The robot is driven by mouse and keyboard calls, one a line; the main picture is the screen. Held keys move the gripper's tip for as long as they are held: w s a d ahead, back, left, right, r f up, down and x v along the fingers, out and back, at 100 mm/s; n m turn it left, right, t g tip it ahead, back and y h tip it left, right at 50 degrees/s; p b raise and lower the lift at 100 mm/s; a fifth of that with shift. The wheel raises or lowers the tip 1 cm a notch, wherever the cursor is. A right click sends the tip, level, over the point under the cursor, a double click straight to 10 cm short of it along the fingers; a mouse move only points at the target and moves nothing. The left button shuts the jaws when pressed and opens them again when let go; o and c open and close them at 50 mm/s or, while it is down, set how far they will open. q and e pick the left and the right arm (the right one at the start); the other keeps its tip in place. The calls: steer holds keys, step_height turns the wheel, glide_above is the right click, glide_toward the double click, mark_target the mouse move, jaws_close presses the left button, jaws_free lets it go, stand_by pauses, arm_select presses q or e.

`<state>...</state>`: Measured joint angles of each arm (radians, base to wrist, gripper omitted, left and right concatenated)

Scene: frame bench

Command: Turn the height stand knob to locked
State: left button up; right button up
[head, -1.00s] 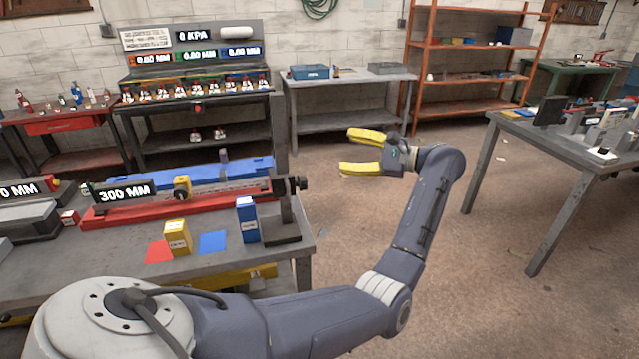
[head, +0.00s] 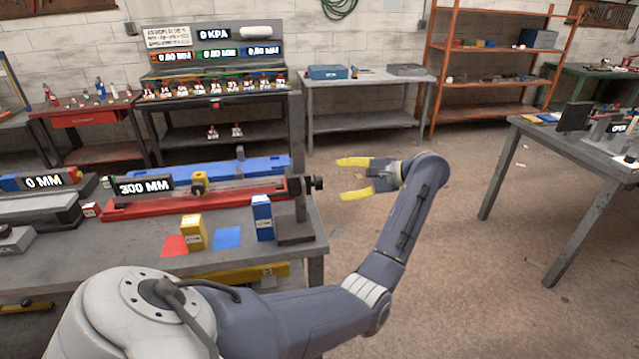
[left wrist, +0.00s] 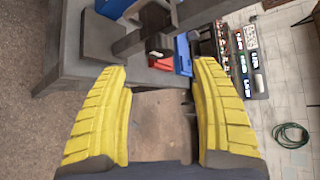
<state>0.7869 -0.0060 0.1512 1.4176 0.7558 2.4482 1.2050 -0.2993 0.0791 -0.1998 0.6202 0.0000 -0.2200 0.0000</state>
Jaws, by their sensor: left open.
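The height stand (head: 299,212) is a dark grey upright post on a flat base at the right end of the near bench. A small black knob (head: 318,183) sticks out of the post's right side; I cannot tell its setting. My left gripper (head: 341,179) has yellow fingers, spread apart and empty. Its fingertips point left at the knob, just right of it, with a small gap in the picture. In the left wrist view the open fingers (left wrist: 163,70) frame the bench's edge, and the dark stand post (left wrist: 140,40) lies beyond the fingertips. My right gripper is not in view.
The near bench (head: 120,240) holds a red rail (head: 145,207), a blue rail (head: 215,170), a yellow box (head: 194,232) and a blue box (head: 262,217) close to the stand. Open floor (head: 440,240) lies to the right, before another table (head: 590,150).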

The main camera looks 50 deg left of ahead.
mark_target(320, 182)
arm_select(q)
steer(key=x, duration=0.9)
steer(key=c, duration=1.2)
